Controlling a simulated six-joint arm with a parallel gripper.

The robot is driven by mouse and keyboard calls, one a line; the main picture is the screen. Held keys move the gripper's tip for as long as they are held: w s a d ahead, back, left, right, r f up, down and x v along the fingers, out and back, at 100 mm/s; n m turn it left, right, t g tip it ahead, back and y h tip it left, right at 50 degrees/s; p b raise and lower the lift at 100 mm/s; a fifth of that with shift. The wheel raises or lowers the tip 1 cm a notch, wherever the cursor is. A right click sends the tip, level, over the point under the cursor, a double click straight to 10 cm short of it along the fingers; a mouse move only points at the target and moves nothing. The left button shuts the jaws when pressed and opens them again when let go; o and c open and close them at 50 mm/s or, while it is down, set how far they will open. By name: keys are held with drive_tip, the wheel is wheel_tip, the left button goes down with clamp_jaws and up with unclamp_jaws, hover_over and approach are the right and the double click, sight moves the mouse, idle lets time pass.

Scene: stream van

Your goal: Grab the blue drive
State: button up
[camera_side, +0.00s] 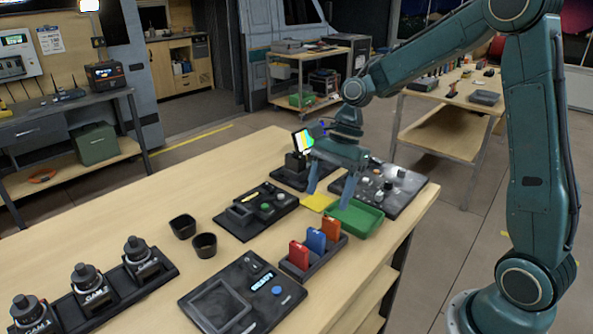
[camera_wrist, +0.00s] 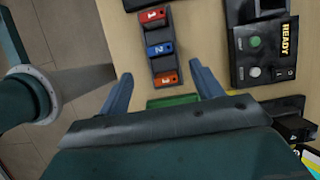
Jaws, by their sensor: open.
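The blue drive (camera_side: 316,241) stands upright in a dark rack (camera_side: 337,255), between a red drive (camera_side: 299,255) and an orange drive (camera_side: 331,229). In the wrist view the blue drive (camera_wrist: 160,49) is marked 2, with the red drive (camera_wrist: 153,16) marked 1 above it and the orange drive (camera_wrist: 166,78) marked 3 below it. My gripper (camera_side: 328,190) is open and empty, above the table beyond the rack, near the green tray. In the wrist view its two fingers (camera_wrist: 158,83) are spread wide, with the rack ahead between them.
A green tray (camera_side: 365,218) and a yellow pad (camera_side: 317,202) lie behind the rack. Bare tabletop (camera_side: 160,215) lies at the left.

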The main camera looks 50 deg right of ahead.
sight(317, 231)
drive_tip(key=shift+x, duration=2.7)
drive_tip(key=shift+x, duration=2.6)
drive_tip(key=c, duration=1.1)
drive_tip(key=shift+o, duration=0.2)
drive_tip(key=shift+r, duration=0.15)
wheel_tip(317, 231, up, 10)
drive_tip(key=shift+f, duration=0.1)
